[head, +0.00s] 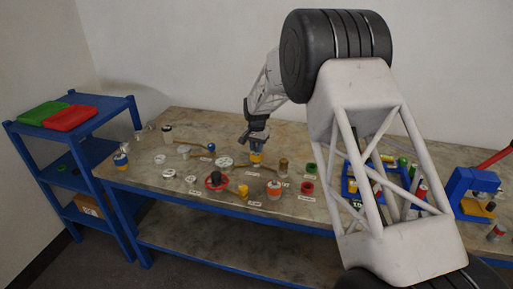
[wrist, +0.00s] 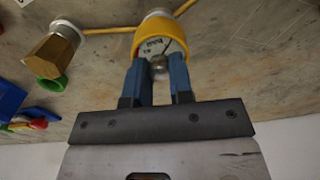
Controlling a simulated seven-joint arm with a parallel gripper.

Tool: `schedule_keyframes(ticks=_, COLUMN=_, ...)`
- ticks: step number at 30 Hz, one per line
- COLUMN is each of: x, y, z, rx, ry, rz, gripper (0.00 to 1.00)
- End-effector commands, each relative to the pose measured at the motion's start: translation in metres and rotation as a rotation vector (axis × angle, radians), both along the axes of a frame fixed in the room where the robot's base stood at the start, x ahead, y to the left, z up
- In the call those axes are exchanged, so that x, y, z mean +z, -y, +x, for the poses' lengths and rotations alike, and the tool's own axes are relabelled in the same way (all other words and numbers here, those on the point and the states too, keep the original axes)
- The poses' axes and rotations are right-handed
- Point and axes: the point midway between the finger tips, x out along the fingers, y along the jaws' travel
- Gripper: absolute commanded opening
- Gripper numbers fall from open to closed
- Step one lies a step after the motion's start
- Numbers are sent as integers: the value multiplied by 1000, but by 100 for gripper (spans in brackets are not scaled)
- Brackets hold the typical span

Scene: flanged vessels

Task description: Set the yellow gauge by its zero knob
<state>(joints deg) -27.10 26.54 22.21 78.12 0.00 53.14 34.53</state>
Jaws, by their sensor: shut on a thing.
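The yellow gauge (wrist: 150,28) shows in the wrist view as a round yellow rim around a pale dial face with a dark needle. Its small metal zero knob (wrist: 159,63) sits at the edge of the face nearest my gripper. My gripper (wrist: 160,70) has its two blue fingers on either side of the knob and is shut on it. The fingertips hide part of the knob. In the head view, my gripper (head: 257,143) is over the middle of the table, and the yellow gauge (head: 256,157) is just below it. The dial reading is too small to tell.
A brass hex-headed piece (wrist: 52,55) stands left of the gauge in the wrist view, with a green ring (wrist: 53,84) near it. On the table (head: 150,178), a red-flanged vessel (head: 215,181) and an orange-banded jar (head: 274,189) stand close by. A blue shelf (head: 90,155) is at left.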

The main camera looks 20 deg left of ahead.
Motion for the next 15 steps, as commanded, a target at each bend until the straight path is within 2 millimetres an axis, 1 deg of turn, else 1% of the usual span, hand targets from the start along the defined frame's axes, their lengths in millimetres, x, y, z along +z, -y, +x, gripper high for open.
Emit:
schedule_keyframes(ticks=10, x=0, y=0, z=0, rx=-2, ry=0, rz=0, gripper=0)
schedule_keyframes(ticks=11, x=0, y=0, z=0, rx=-2, ry=0, rz=0, gripper=24)
schedule_keyframes(ticks=15, x=0, y=0, z=0, rx=-2, ry=0, rz=0, gripper=46)
